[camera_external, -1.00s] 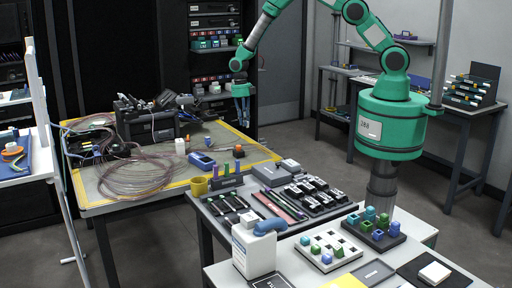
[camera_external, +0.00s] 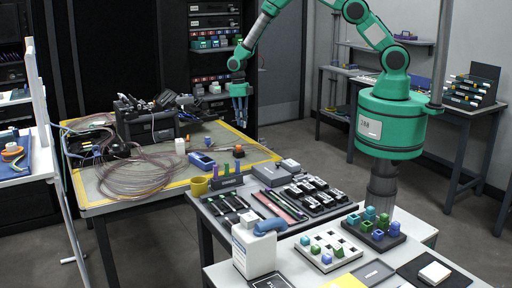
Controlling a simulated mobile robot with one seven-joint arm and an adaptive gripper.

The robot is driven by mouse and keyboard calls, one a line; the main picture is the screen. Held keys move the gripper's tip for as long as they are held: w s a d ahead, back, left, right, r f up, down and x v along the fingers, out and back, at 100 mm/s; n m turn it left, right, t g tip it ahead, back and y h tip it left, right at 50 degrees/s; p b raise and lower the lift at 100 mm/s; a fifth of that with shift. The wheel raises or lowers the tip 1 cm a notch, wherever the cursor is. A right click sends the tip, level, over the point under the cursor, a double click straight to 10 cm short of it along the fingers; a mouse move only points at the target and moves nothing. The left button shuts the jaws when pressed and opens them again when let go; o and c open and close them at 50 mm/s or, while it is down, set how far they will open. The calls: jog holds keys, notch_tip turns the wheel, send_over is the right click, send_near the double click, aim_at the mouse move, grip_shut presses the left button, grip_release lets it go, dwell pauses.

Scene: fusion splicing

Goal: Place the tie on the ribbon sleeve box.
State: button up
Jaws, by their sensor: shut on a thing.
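My gripper (camera_external: 240,119) hangs fingers down above the back right part of the yellow-edged work table. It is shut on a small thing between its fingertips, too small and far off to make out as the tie. No other tie can be picked out. The ribbon sleeve box cannot be named for certain. A grey box (camera_external: 271,174) and a smaller light box (camera_external: 290,165) stand at the back of the middle table, in front of my gripper and to its right in the picture.
A yellow cup (camera_external: 195,186) stands near the middle table. Trays of coloured blocks (camera_external: 378,232) stand on the nearest table.

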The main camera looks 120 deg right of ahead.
jog(key=w+a+r+m+p, duration=0.1)
jog(key=w+a+r+m, duration=0.1)
jog(key=w+m, duration=0.4)
jog(key=w+a+r+m+t+h+p, duration=0.1)
jog(key=w+a+r+m, duration=0.1)
jog(key=w+a+m, duration=0.3)
jog(key=w+a+r+m+h+p, duration=0.1)
jog(key=w+a+r+m+p, duration=0.1)
jog(key=w+a+m, duration=0.2)
jog(key=shift+w+r+m+t, duration=0.4)
jog(key=shift+w+m, duration=1.2)
jog(key=shift+w, duration=1.15)
jog(key=p, duration=0.1)
send_over(178, 140)
jog(key=shift+s+f, duration=0.4)
jog(key=shift+f, duration=0.35)
jog(key=shift+f, duration=1.8)
jog(key=shift+f, duration=0.15)
